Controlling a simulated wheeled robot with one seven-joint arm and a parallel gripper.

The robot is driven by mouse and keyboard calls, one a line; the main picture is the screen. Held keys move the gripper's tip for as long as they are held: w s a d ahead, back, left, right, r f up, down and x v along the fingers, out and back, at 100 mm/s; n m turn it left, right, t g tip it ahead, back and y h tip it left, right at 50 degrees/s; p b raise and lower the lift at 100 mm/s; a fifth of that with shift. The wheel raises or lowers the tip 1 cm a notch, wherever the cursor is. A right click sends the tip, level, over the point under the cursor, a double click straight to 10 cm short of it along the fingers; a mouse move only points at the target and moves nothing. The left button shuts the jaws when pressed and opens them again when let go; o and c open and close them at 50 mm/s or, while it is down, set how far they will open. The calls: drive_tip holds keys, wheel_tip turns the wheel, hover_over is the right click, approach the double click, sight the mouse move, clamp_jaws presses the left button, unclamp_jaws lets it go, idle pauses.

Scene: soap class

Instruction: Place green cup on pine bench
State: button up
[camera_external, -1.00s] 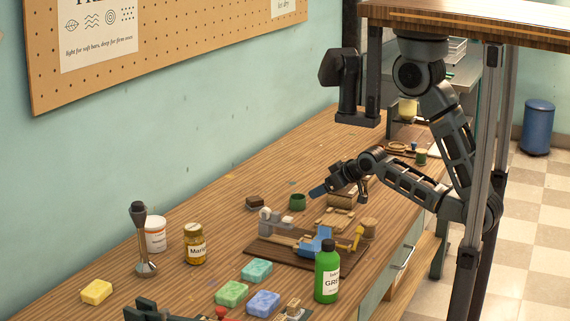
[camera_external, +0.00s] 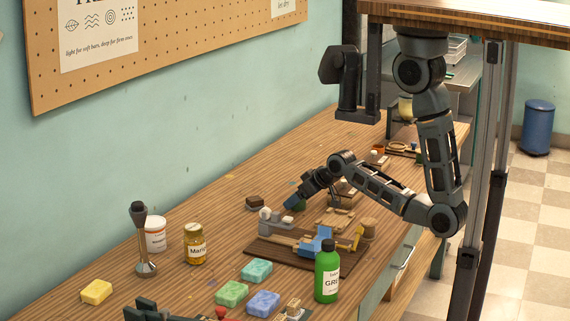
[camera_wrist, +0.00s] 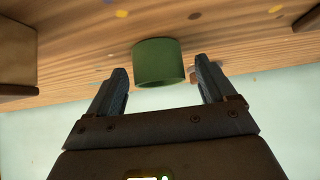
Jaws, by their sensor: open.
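The green cup (camera_wrist: 158,62) stands on the wood-grained worktop, between the two fingers of my gripper in the wrist view. My gripper (camera_wrist: 161,80) is open, with one finger on each side of the cup and a visible gap on both sides. In the external view my gripper (camera_external: 292,203) is low over the worktop and hides most of the cup (camera_external: 300,207). I cannot tell which thing is the pine bench; a small slatted wooden piece (camera_external: 337,219) lies just right of the cup.
A dark board with a blue-and-wood device (camera_external: 312,246) lies in front of the cup. A small dark brown block (camera_external: 254,202) is to its left. A green bottle (camera_external: 327,272), coloured soap bars (camera_external: 257,271) and a jar (camera_external: 194,244) stand nearer the camera.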

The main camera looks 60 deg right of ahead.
drive_tip(key=shift+w+f, duration=0.2)
drive_tip(key=shift+c, duration=0.4)
drive_tip(key=c, duration=1.1)
